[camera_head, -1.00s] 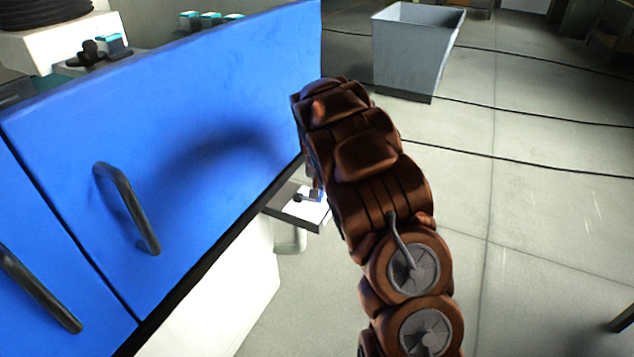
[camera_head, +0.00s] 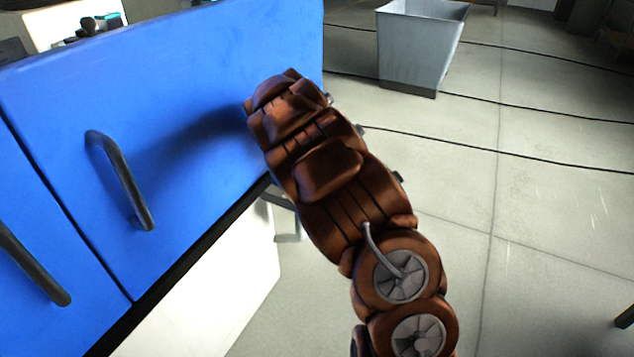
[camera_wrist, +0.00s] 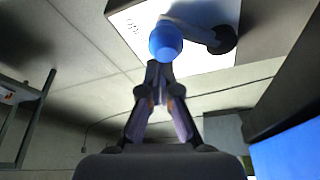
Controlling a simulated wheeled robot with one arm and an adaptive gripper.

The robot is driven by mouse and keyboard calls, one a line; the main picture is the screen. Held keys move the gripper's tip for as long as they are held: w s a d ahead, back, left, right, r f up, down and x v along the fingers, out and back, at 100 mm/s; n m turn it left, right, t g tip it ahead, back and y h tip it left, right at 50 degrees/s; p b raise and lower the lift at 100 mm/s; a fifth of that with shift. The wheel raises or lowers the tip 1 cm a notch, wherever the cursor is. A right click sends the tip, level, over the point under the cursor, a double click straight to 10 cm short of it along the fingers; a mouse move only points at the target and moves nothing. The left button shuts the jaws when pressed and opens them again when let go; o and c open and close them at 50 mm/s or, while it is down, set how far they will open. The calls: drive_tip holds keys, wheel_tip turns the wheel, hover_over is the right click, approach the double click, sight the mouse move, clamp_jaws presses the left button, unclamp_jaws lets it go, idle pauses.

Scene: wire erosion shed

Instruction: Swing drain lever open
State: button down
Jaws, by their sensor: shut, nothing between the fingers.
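The drain lever shows in the wrist view, with a round blue knob (camera_wrist: 166,42) at its near end. In the head view my arm covers the lever and my gripper.
A blue cabinet front (camera_head: 190,75) with dark bar handles (camera_head: 122,180) stands left of my arm. A pale pipe (camera_head: 288,225) shows below its edge. A grey bin (camera_head: 418,45) and dark cables lie on the floor behind. The floor on the right is mostly clear.

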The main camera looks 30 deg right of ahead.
drive_tip(key=shift+a, duration=0.45)
idle(0.4)
drive_tip(key=shift+d, duration=0.1)
drive_tip(key=shift+d, duration=0.5)
drive_tip(key=d, duration=0.1)
drive_tip(key=d+r, duration=0.1)
drive_tip(key=d, duration=0.1)
drive_tip(key=shift+r, duration=0.1)
drive_tip(key=v, duration=0.9)
drive_tip(key=shift+w, duration=0.2)
drive_tip(key=shift+a, duration=0.15)
